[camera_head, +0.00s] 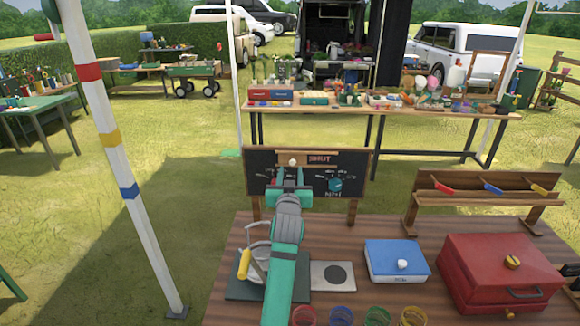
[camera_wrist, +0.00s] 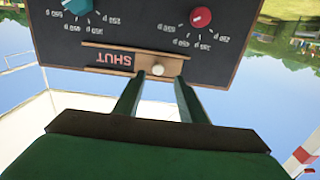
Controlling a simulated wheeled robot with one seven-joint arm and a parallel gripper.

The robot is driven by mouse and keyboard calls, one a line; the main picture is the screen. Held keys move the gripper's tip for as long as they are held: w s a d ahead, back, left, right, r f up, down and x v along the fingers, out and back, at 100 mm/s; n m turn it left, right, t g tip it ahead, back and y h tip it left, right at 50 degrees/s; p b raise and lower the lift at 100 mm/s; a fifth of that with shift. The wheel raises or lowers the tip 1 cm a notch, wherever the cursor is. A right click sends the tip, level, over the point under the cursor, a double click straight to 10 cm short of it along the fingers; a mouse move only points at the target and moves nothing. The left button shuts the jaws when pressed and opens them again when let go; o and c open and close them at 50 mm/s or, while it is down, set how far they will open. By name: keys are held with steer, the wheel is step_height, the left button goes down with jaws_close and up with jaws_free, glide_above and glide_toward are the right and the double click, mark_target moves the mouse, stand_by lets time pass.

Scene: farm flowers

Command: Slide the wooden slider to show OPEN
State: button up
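The wooden slider (camera_head: 316,159) sits in the upper part of a dark board (camera_head: 262,183) and shows the word SHUT in red. In the upside-down wrist view, the slider (camera_wrist: 105,58) also reads SHUT. Its round pale knob (camera_wrist: 158,69) shows there and in the head view (camera_head: 292,162). My gripper (camera_wrist: 159,78) is open, with its two fingertips on either side of the knob and visible gaps to it. In the head view, my gripper (camera_head: 290,172) is in front of the board. Whether the fingertips reach past the knob in depth is unclear.
A teal dial (camera_head: 335,185) is right of my gripper on the board; a red dial (camera_wrist: 201,17) shows in the wrist view. The wooden table (camera_head: 350,237) holds a blue box (camera_head: 385,260), a red box (camera_head: 480,270) and several coloured cups. A striped pole (camera_head: 113,150) stands left.

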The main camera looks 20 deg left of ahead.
mark_target(292, 163)
steer(key=x, duration=0.3)
steer(key=shift+w+d, duration=0.15)
steer(key=shift+w, duration=0.2)
steer(key=shift+w+a, duration=0.3)
steer(key=shift+w, duration=0.35)
jaws_close()
